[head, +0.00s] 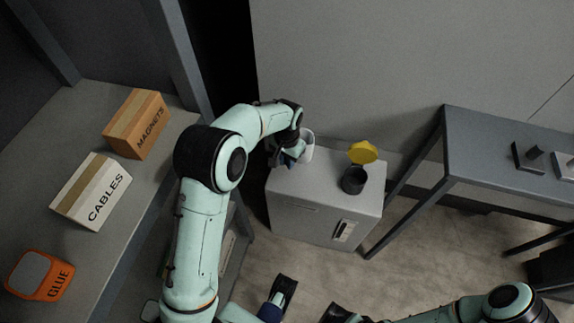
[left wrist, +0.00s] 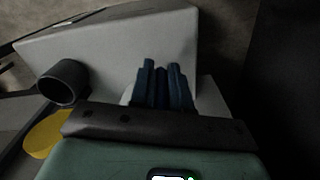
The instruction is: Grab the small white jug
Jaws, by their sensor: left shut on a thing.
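The small white jug (head: 307,148) stands at the back left of the grey cabinet's top. My left gripper (head: 290,156) reaches it from the left and is shut on it; the arm and gripper hide part of the jug. In the left wrist view the blue fingers (left wrist: 162,88) are close together, with pale parts of the jug (left wrist: 208,95) showing beside and behind them. Parts of my right arm (head: 500,303) come in at the bottom right; I cannot make out the state of its gripper.
The grey cabinet (head: 310,215) also bears a dark cup (head: 354,180) with a yellow item (head: 362,152) beside it. A shelf at left holds boxes marked MAGNETS (head: 137,124), CABLES (head: 92,192) and GLUE (head: 40,274). A grey table (head: 480,135) stands at right. A wall is behind.

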